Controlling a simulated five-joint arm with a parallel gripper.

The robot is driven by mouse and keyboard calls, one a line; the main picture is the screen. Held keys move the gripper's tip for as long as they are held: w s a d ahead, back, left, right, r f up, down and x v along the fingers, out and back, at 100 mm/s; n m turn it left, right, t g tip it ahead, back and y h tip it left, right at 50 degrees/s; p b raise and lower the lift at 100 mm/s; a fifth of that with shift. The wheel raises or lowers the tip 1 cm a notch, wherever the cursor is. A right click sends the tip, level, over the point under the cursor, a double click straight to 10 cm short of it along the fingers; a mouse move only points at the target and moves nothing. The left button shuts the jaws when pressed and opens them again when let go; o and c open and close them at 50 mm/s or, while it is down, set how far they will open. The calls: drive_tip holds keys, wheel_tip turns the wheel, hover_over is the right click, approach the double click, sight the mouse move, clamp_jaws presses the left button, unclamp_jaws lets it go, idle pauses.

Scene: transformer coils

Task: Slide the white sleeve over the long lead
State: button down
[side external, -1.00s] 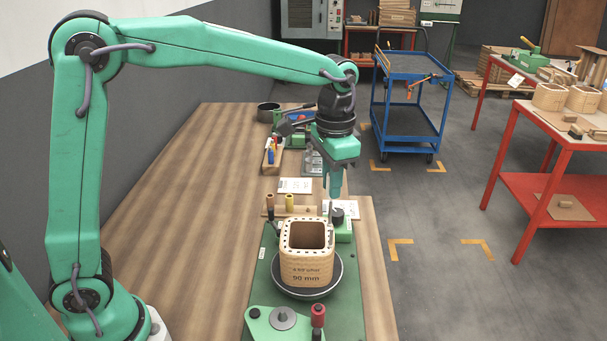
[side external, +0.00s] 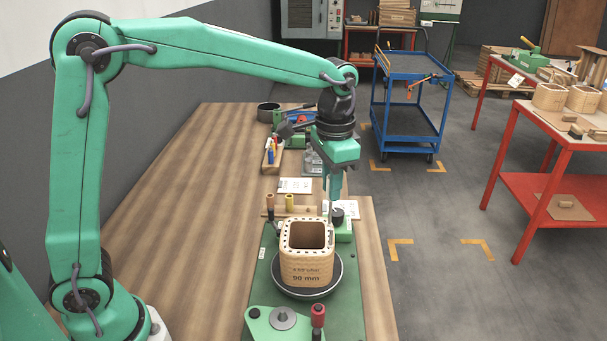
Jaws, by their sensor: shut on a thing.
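My gripper (side external: 334,198) points down behind the right back corner of the coil, its fingers close together. It is shut on a small pale piece, which looks like the white sleeve (side external: 326,206); the fingers hide part of it. The tan square coil (side external: 305,268), marked 90 mm, stands upright on a dark round plate (side external: 322,291). A thin pale lead (side external: 331,233) seems to rise at the coil's right back corner, just below the gripper. Whether sleeve and lead touch cannot be told.
A wooden holder (side external: 278,212) with a brown and a yellow sleeve stands behind the coil. A green block with a black knob (side external: 338,215) is close to the fingers. A red-handled post (side external: 318,316) stands in front. The wooden table is clear on the left.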

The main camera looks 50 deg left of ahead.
drive_tip(key=shift+f, duration=2.8)
idle(1.9)
drive_tip(key=c, duration=0.8)
unclamp_jaws()
drive_tip(key=shift+c, duration=0.2)
drive_tip(key=shift+r, duration=0.1)
drive_tip(key=shift+r, duration=3.95)
